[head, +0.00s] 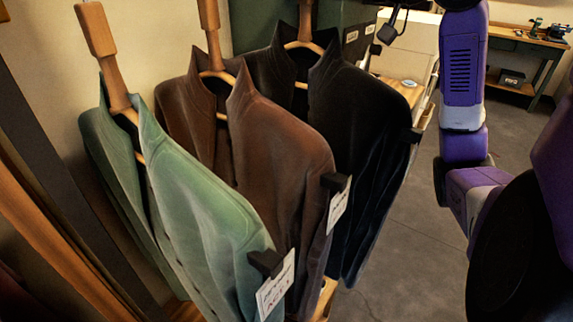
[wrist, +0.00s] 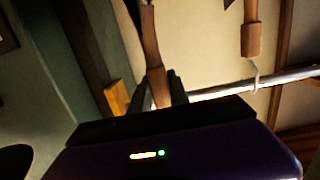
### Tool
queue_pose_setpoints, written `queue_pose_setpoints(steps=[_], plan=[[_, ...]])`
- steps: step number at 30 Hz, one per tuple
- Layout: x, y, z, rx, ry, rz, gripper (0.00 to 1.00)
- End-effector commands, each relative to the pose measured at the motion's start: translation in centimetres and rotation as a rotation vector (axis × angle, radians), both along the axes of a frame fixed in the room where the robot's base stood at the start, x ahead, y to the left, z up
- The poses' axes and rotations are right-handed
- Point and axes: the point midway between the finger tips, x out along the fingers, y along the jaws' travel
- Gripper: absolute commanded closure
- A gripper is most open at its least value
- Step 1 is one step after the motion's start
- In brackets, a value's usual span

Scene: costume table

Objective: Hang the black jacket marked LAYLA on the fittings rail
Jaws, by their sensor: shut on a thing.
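The black jacket (head: 350,120) hangs upright on a wooden hanger (head: 305,30), at the right end of three jackets in the head view. A dark clip sits at its right side; no name on it can be read. In the wrist view, my gripper (wrist: 158,90) is shut on the neck of a wooden hanger (wrist: 152,45). The gripper is out of the head view, and my arm leaves that view at the top, to the right of the black jacket. The held hanger looks like the black jacket's, but its jacket is hidden in the wrist view.
A brown jacket (head: 270,135) and a green jacket (head: 195,200) with white tags hang close to the left. A metal rail (wrist: 215,89) runs right from my gripper, with another hanger (wrist: 251,38) hooked on it. Open floor (head: 405,240) lies right; a workbench (head: 525,45) stands far back.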

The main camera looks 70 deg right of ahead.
Motion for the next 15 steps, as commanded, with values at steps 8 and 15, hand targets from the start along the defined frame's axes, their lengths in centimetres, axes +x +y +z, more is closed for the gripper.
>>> queue_pose_setpoints(steps=[8, 15], plan=[[-2.2, 0.5, 0.4, -0.004, -0.005, -0.003, 1.00], [-4.0, 0.9, 0.5, -0.003, -0.006, -0.003, 1.00]])
